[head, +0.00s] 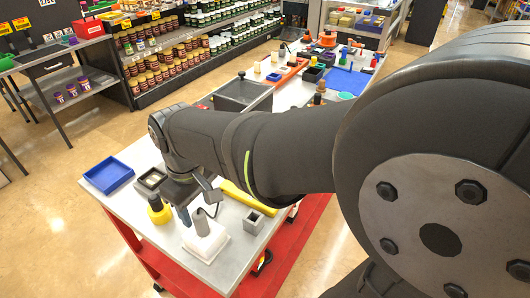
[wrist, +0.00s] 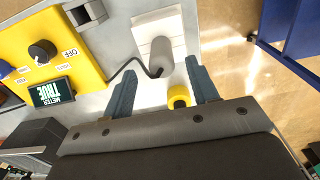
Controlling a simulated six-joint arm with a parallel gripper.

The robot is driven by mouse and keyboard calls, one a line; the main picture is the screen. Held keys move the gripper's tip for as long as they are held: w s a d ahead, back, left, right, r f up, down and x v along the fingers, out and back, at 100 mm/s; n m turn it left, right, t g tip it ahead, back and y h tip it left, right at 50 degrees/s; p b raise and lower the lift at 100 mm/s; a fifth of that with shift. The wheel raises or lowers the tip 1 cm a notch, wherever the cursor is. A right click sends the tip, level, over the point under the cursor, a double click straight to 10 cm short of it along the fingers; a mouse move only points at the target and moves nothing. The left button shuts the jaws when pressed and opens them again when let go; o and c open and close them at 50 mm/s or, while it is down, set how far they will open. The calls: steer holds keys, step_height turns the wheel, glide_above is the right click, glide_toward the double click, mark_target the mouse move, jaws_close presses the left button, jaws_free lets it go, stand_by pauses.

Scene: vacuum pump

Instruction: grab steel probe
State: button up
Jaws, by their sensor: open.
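The steel probe (head: 201,222) is a grey cylinder standing on a white block (head: 207,243) near the front of the table. In the wrist view the probe (wrist: 160,58) shows over the white block (wrist: 158,24), with a black cable leading left from it. My gripper (wrist: 162,85) is open, its two blue-grey fingers apart. The probe appears between and just beyond the fingertips, and nothing is held. In the head view a gripper finger (head: 184,215) hangs just left of the probe.
A yellow meter box (wrist: 50,55) with a knob and screen lies beside the probe. A yellow and black container (head: 159,210) stands close to my gripper. A blue tray (head: 108,175), a dark box (head: 150,181) and a small grey block (head: 253,221) are on the table.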

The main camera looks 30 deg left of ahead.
mark_target(201, 222)
steer(key=shift+s+f, duration=0.1)
steer(key=shift+f, duration=3)
steer(key=c, duration=1.1)
steer(key=shift+c, duration=0.2)
steer(key=shift+r, duration=0.15)
